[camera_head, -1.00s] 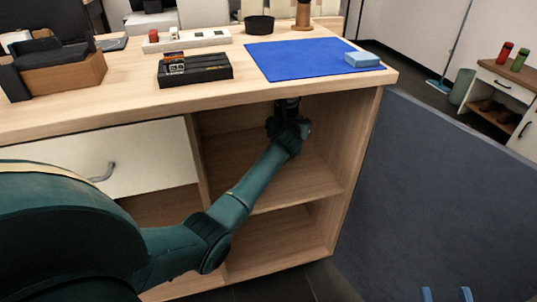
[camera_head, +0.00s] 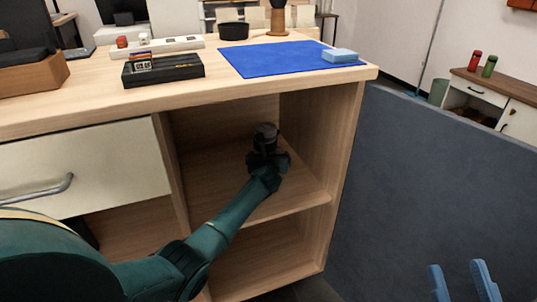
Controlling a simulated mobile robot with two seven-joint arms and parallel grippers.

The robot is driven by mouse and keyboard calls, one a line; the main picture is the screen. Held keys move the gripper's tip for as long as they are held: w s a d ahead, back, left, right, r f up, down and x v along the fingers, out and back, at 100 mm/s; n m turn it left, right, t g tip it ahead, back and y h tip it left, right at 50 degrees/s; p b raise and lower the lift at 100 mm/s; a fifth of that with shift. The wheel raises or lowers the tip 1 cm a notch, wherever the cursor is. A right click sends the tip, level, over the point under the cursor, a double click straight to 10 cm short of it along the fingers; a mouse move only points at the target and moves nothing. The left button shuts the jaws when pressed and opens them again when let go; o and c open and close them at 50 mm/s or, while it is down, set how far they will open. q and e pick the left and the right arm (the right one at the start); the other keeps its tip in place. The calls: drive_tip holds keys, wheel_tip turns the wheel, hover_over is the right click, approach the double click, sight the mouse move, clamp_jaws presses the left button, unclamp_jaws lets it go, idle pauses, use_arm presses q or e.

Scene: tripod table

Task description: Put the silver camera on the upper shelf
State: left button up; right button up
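My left arm reaches into the upper compartment of the wooden table's open shelf unit (camera_head: 298,190). My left gripper (camera_head: 265,158) is at its end, low over the upper shelf board. A dark, round, short cylinder (camera_head: 265,133) shows at the gripper's tip; it may be part of the camera. No silver body can be made out there, and my wrist hides the fingers. Whether the gripper grips it or it rests on the board, I cannot tell. My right gripper (camera_head: 463,283) shows as two blue fingers at the bottom right, apart and empty.
The tabletop bears a blue mat (camera_head: 285,59) with a light blue block (camera_head: 340,55), a black console (camera_head: 163,69), a black bowl (camera_head: 234,31) and a brown box (camera_head: 35,77). A white drawer (camera_head: 80,170) is left of the compartment. A dark grey panel (camera_head: 420,180) stands at right.

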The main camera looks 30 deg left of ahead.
use_arm(q)
drive_tip(key=shift+w+r, duration=0.15)
drive_tip(key=shift+r, duration=0.2)
use_arm(e)
drive_tip(key=shift+r, duration=0.15)
use_arm(q)
drive_tip(key=shift+f, duration=0.25)
